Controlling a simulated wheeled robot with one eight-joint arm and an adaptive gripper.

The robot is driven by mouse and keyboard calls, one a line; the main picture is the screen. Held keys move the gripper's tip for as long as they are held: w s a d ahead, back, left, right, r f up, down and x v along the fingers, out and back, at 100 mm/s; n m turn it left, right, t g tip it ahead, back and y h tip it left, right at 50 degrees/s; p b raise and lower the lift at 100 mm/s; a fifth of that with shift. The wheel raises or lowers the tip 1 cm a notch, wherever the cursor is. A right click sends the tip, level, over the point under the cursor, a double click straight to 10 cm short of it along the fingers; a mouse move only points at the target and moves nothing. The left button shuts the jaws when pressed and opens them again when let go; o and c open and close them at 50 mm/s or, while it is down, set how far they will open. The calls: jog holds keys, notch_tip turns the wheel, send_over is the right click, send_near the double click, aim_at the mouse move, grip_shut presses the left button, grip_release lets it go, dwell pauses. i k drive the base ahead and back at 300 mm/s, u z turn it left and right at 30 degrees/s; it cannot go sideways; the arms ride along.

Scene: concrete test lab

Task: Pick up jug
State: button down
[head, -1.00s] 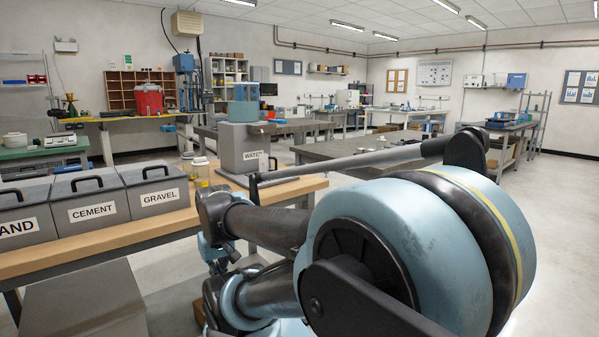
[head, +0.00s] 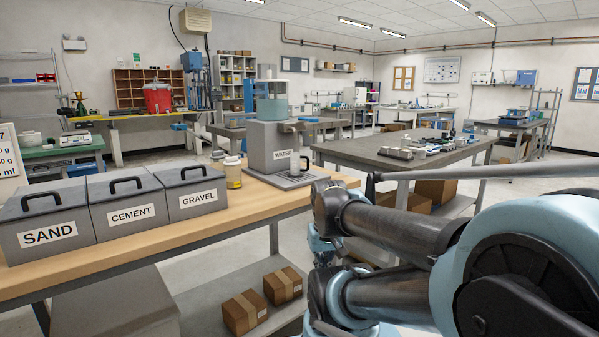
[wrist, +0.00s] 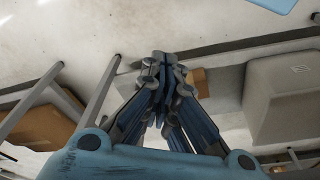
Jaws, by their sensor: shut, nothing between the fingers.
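A small grey jug (head: 299,165) with a dark handle stands upright on the drip tray of the water dispenser (head: 265,145), at the back of the wooden bench. The dispenser has a clear tank of bluish water on top and a "WATER" label. In the wrist view my gripper (wrist: 162,58) is shut and empty, its fingertips together above the floor and a low grey shelf. The jug is not in the wrist view. In the head view my arm fills the lower right, in front of the bench's right end, and I cannot make out the fingers there.
Lidded bins for sand (head: 45,225), cement (head: 125,205) and gravel (head: 190,190) line the wooden bench (head: 150,240). A yellow-filled jar (head: 233,175) stands left of the dispenser. Cardboard boxes (head: 245,312) sit on the lower shelf. A grey worktable (head: 350,150) stands behind.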

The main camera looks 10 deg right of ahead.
aim_at(295, 170)
jog(key=k, duration=1)
jog(key=z, duration=0.85)
jog(key=i, duration=1.45)
jog(key=u, duration=1.25)
